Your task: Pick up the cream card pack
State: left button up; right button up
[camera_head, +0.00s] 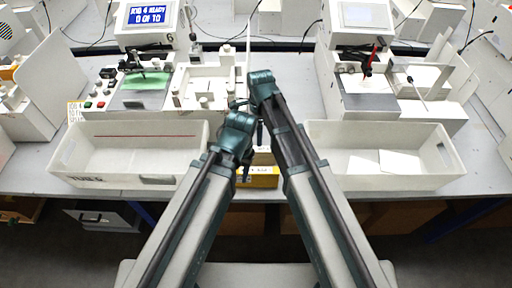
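I cannot single out a cream card pack for certain. A yellow-orange box (259,181) with a pale top stands at the bench's front edge between the two bins, partly hidden by my arms. Two pale flat sheets or packs, one left (363,165) and one right (400,162), lie in the right bin (335,184). My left gripper (244,168) hangs by the yellow box, mostly behind its own arm. My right gripper (240,103) is beyond it, near the middle of the bench, small and partly hidden. Finger openings are not clear on either.
A white bin (112,178) stands at the front left. Behind are a left plotter with a green sheet (146,81), a right plotter with a red pen (372,60), and a lit screen (153,15). A thin upright rod (248,45) rises near my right wrist.

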aim_at(256, 155)
jog(key=shift+f, duration=0.1)
notch_tip(256, 155, down, 8)
jog(key=b, duration=0.8)
jog(key=shift+f+b, duration=0.25)
jog(key=shift+b, duration=0.15)
jog(key=shift+r, duration=0.1)
jog(key=f+b, duration=0.2)
jog(key=a+f+b, duration=0.1)
jog(key=f+b, duration=0.2)
jog(key=shift+f, duration=0.2)
jog(key=shift+a+r, duration=0.1)
grip_shut()
